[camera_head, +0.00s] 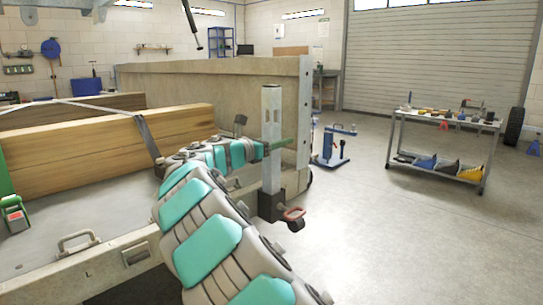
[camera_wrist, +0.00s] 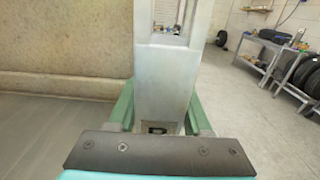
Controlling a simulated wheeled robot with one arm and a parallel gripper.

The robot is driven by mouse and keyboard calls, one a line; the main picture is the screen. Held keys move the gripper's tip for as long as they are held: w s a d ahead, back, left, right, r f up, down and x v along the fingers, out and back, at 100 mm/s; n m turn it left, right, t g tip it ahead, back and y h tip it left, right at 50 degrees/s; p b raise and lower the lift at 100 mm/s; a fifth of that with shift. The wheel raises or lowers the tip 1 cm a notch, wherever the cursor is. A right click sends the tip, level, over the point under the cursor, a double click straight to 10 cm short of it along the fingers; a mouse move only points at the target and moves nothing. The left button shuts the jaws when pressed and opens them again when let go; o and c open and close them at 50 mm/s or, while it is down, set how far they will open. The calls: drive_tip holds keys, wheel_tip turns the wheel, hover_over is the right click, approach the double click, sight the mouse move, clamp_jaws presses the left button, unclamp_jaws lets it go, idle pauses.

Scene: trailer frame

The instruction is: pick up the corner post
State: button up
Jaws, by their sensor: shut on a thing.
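The corner post (camera_head: 271,115) is an upright grey metal post with a slot near its top. Its lower end meets a dark bracket (camera_head: 268,205) at the trailer's corner; I cannot tell how deep it sits there. In the wrist view the post (camera_wrist: 166,75) fills the middle, upright between two green fingers. My gripper (camera_head: 276,146) is shut on the post at about mid-height, coming from the left. My arm hides part of the trailer side behind it.
A red-handled latch (camera_head: 293,212) juts beside the bracket. The trailer's tall end board (camera_head: 215,85) stands close behind. Timber beams (camera_head: 90,150) lie on the bed under a strap. A blue stand (camera_head: 333,145) and a tool cart (camera_head: 440,150) stand right; floor between is clear.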

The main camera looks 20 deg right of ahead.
clamp_jaws()
wheel_tip(320, 180, up, 18)
drive_tip(key=p, duration=0.4)
idle(0.6)
